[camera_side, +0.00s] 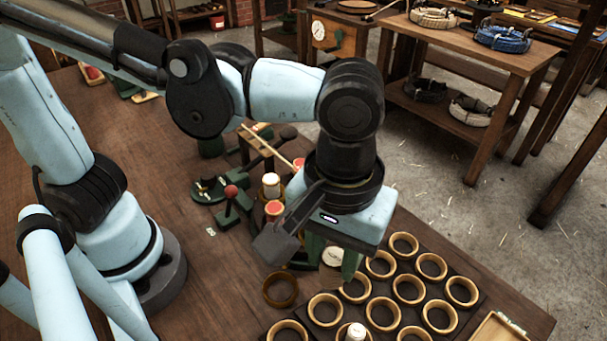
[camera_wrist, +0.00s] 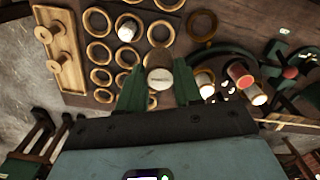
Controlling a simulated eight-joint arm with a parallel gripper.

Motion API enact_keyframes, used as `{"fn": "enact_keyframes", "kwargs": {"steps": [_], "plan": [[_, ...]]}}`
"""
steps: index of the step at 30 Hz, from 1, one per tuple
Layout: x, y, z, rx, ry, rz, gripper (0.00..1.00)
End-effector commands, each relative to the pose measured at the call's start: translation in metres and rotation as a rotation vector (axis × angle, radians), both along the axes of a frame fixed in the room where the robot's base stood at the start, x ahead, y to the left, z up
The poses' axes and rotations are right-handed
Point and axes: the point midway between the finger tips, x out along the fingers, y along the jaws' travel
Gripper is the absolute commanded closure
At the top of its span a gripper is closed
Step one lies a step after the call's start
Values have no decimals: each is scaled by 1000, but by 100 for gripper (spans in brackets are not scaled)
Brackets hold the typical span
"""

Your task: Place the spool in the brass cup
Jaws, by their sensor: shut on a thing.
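My gripper (camera_side: 332,260) is shut on a spool with a pale round end (camera_side: 334,257). In the wrist view the spool (camera_wrist: 160,77) sits between the two green fingers of my gripper (camera_wrist: 159,84). It is held above the work, near the edge of a dark board of yellow rings. A lone, darker brown-gold cup (camera_side: 280,289) stands on the table beside that board, left of my gripper in the side view. It also shows at upper right in the wrist view (camera_wrist: 201,25) and looks empty. I cannot tell for sure which ring or cup is brass.
The dark board (camera_side: 385,281) carries rows of yellow rings; one holds a white-topped spool (camera_side: 356,332). Red-topped (camera_side: 274,208) and white-topped (camera_side: 271,184) pieces and a red-knobbed lever (camera_side: 231,191) stand behind my gripper. A wooden tray (camera_wrist: 58,47) with spools lies beyond the board.

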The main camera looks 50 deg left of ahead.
Motion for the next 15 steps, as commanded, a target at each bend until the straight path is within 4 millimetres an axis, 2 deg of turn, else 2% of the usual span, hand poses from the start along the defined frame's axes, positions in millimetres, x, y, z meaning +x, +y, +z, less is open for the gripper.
{"fn": "enact_keyframes", "kwargs": {"steps": [1,6,10,15], "plan": [[-5,14,-4,0,0,26,95],[-19,48,-16,0,-1,101,95],[-27,66,-24,0,-1,141,95],[-32,75,-32,0,-1,163,95]]}}
